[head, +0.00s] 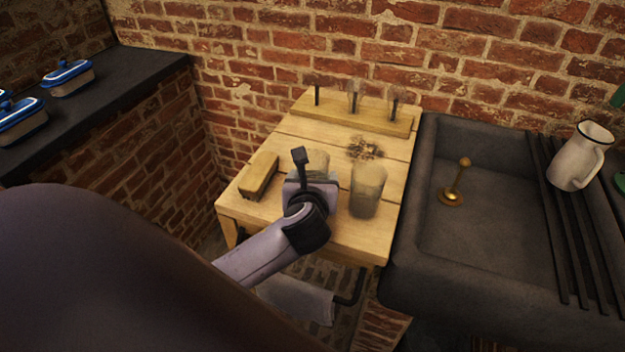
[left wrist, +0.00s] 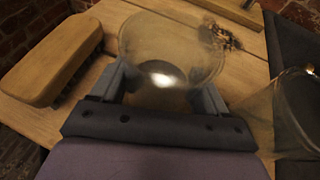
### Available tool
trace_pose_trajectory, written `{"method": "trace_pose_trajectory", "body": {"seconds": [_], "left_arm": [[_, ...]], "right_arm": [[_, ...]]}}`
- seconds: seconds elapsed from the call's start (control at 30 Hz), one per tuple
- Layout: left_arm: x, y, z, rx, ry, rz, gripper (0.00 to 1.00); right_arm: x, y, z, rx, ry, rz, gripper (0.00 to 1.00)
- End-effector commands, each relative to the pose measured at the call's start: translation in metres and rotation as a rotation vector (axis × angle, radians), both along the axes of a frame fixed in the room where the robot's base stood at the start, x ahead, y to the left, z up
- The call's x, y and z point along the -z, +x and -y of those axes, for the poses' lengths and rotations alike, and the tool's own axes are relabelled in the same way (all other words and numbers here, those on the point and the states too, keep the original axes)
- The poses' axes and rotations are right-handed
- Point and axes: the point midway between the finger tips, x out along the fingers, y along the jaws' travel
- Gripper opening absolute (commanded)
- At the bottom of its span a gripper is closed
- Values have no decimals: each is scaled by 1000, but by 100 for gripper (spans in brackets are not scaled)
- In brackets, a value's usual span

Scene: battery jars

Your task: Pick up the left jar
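The left jar (left wrist: 165,50) is clear glass and stands upright on the wooden table. In the head view the left jar (head: 322,161) is partly hidden behind my left gripper (head: 308,178). In the left wrist view the fingers of my left gripper (left wrist: 165,97) are on either side of the jar. I cannot tell whether they press on the glass. The right jar (head: 368,192), similar cloudy glass, stands apart to the right. It also shows at the right edge of the left wrist view (left wrist: 298,108). My right gripper is not in view.
A wooden brush (head: 259,176) lies left of the left jar. A small pile of bits (head: 364,149) lies behind the jars. A wooden rack with pegs (head: 350,116) stands at the back. A dark sink (head: 480,215) adjoins the table on the right.

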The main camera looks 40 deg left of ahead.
Motion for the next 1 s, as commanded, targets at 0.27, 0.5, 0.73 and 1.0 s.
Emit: {"method": "trace_pose_trajectory", "body": {"seconds": [0.27,0.5,0.73,1.0], "left_arm": [[-1,0,0,0,2,3,34],[-6,0,0,0,1,4,34],[-21,1,0,0,1,5,34],[-53,1,0,0,1,6,34]], "right_arm": [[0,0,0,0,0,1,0],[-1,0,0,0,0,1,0],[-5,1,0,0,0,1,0],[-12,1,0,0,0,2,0]]}}
